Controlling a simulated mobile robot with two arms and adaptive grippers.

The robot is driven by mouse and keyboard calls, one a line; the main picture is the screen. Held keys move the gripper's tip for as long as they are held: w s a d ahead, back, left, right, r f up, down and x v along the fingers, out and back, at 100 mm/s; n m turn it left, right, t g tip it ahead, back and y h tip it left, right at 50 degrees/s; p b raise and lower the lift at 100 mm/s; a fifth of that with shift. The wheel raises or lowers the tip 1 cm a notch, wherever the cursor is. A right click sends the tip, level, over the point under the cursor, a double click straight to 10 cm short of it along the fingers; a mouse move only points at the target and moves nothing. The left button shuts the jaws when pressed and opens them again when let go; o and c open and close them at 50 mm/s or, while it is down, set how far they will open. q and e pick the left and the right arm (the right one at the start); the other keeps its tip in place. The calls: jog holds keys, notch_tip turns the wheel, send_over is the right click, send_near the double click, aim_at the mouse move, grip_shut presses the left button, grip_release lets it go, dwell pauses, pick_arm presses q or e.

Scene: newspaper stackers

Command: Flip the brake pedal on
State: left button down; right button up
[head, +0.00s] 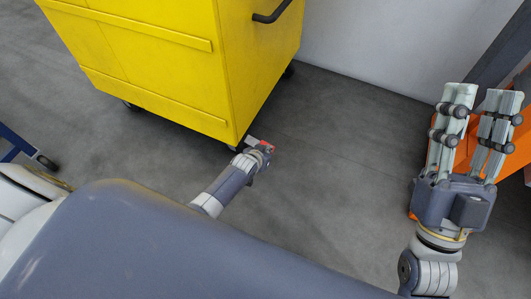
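The yellow cart (160,60) stands at upper left on dark casters. A small red part with grey beside it (267,146), possibly the brake pedal, shows low at the cart's near right corner. My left gripper (255,155) is at this corner, close to the red part. It is small and partly hidden, so I cannot tell whether it touches the part or how its fingers stand. I cannot tell the pedal's position. My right gripper (481,97) is at the right, far from the cart, with its two fingers apart and nothing between them.
An orange object (520,152) is behind my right gripper. A pale wall (385,40) runs along the back, with a dark post (503,48) at upper right. A blue frame with a caster (18,145) is at the left edge. Grey floor (345,165) between my grippers is clear.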

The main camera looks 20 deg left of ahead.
pick_arm(q)
jog(key=shift+p+v, duration=0.65)
jog(key=shift+v, duration=0.25)
pick_arm(e)
jog(key=w+f+g+h, duration=0.1)
jog(key=w+f+g, duration=0.2)
jog(key=f+g, duration=0.1)
jog(key=shift+w+f+h, duration=0.3)
jog(key=shift+f, duration=0.5)
pick_arm(q)
jog(key=shift+d, duration=0.15)
